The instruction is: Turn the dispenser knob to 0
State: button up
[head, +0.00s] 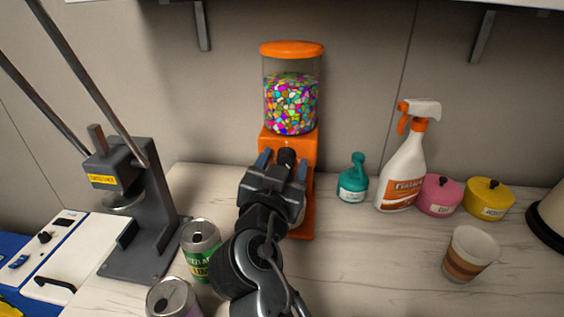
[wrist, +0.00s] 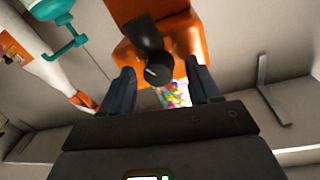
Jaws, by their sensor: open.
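The candy dispenser (head: 290,95) stands against the back wall in the head view, with an orange lid, a clear jar of colourful candy and an orange body. Its body also shows in the wrist view (wrist: 190,38). The dark dispenser knob (wrist: 158,68) sticks out from the orange body and lies between my fingers in the wrist view. In the head view the knob (head: 287,156) is partly hidden by my gripper. My gripper (head: 281,164) is open in front of the dispenser, one finger on each side of the knob. I cannot tell whether the fingers touch it.
A green can (head: 201,250) and another can (head: 172,300) stand left of my arm. A grey press (head: 140,200) is further left. A teal bottle (head: 353,180), spray bottle (head: 403,165), pink pot (head: 438,196), yellow pot (head: 489,199) and cup (head: 468,254) are right.

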jog(key=shift+c, duration=0.3)
jog(key=c, duration=1)
jog(key=shift+f+n+b, duration=0.15)
jog(key=shift+n+b, duration=0.2)
jog(key=shift+n, duration=0.05)
jog(key=shift+n+b, duration=0.5)
jog(key=shift+n, duration=0.5)
jog(key=shift+n+t+b, duration=0.3)
jog(key=shift+n+b, duration=0.1)
jog(key=shift+n, duration=2.1)
jog(key=o, duration=1.1)
jog(key=shift+c, duration=0.2)
